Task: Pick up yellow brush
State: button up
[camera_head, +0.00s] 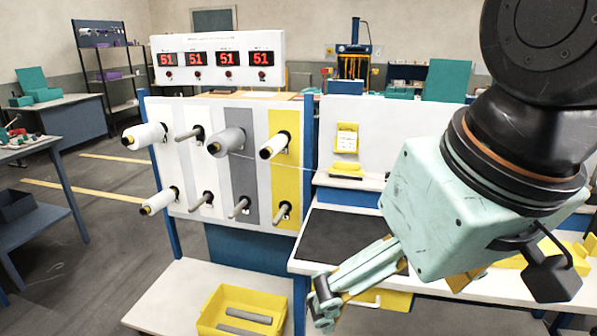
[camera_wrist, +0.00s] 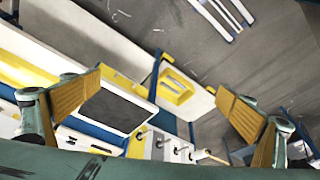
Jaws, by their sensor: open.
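A low yellow object (camera_head: 346,170), which looks like the yellow brush, lies on the narrow white ledge behind the dark mat in the head view. It sits below a yellow wall-mounted holder (camera_head: 346,138). I cannot make out the brush for certain in the wrist view. My gripper (camera_wrist: 160,90) is open, with its two fingers wide apart and nothing between them. In the head view it hangs low over the front of the workbench, in front of and below the ledge, well apart from the brush. Its far finger is mostly hidden there.
The dark mat (camera_head: 345,237) lies on the white bench. A yellow bin (camera_head: 210,322) with grey rods stands on a low shelf; it also shows in the wrist view (camera_wrist: 176,86). A spool panel (camera_head: 180,205) with projecting pegs stands left. Yellow trays (camera_head: 581,250) lie right.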

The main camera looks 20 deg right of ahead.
jog(key=w+d+r+p, duration=0.1)
jog(key=w+r+p, duration=0.15)
jog(key=w, duration=0.35)
jog(key=w+d+r+m+p, duration=0.1)
jog(key=w+r, duration=0.2)
jog(key=w, duration=0.3)
jog(key=w+d+r+p, duration=0.1)
jog(key=w+r, duration=0.2)
jog(key=w, duration=0.3)
jog(key=m+h+p, duration=0.2)
jog(key=m+p, duration=0.3)
jog(key=p, duration=1.1)
send_over(347, 163)
jog(key=s+a, duration=0.2)
jog(key=s, duration=0.2)
notch_tip(347, 163, down, 13)
jog(key=shift+a, duration=0.2)
jog(key=shift+x, duration=4.25)
jog(key=shift+d, duration=0.15)
jog(key=shift+p+x, duration=0.45)
jog(key=shift+x, duration=2.05)
